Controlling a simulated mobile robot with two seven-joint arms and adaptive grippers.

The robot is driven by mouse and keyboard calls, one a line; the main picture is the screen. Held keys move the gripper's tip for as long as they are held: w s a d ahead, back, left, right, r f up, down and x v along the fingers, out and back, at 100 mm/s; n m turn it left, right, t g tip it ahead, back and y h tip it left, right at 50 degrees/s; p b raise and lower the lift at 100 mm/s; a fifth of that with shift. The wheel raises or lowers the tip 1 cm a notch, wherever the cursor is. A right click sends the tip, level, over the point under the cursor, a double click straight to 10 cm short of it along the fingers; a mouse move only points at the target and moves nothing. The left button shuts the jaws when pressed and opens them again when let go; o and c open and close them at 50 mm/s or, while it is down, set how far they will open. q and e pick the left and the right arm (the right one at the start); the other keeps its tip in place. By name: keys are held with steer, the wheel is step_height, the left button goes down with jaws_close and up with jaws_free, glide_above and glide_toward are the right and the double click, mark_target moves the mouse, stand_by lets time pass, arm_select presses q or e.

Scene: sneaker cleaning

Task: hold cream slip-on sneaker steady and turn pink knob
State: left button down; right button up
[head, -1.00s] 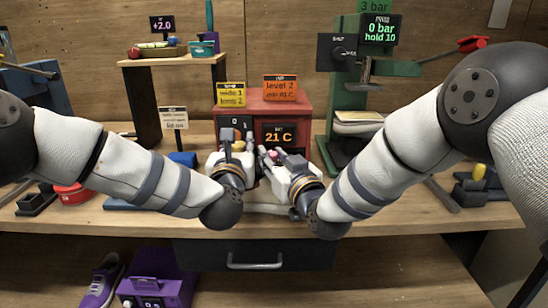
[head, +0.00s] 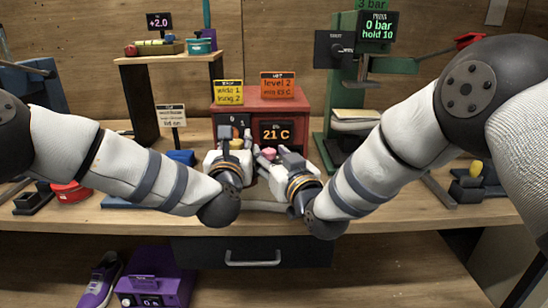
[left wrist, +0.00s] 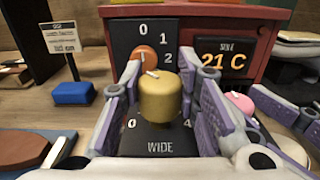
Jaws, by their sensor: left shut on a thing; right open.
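My left gripper (left wrist: 160,105) is shut on a brass knob (left wrist: 158,97) above the word WIDE, with one finger on each side of it. The pink knob (left wrist: 240,102) is to its right in the left wrist view, partly covered by my right gripper's fingers, and in the head view the pink knob (head: 268,154) shows only as a small patch. My right gripper (head: 266,160) is open at the pink knob; contact is unclear. A pale surface (head: 265,206) below the grippers may be the cream slip-on sneaker, but my grippers hide most of it.
A red box (head: 290,104) behind has an orange knob (left wrist: 143,53) and a 21 C display (head: 276,135). A yellow sign (head: 228,92) and an orange sign (head: 278,85) stand above. A green press (head: 344,100) stands right. A blue block (left wrist: 73,93) lies left.

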steer(key=v, duration=0.7)
steer(key=shift+s, duration=0.3)
arm_select(q)
steer(key=c, duration=1.2)
jaws_free()
steer(key=shift+o, duration=0.2)
steer(key=s, duration=1.2)
arm_select(e)
steer(key=shift+r, duration=0.1)
arm_select(q)
steer(key=shift+a, duration=0.1)
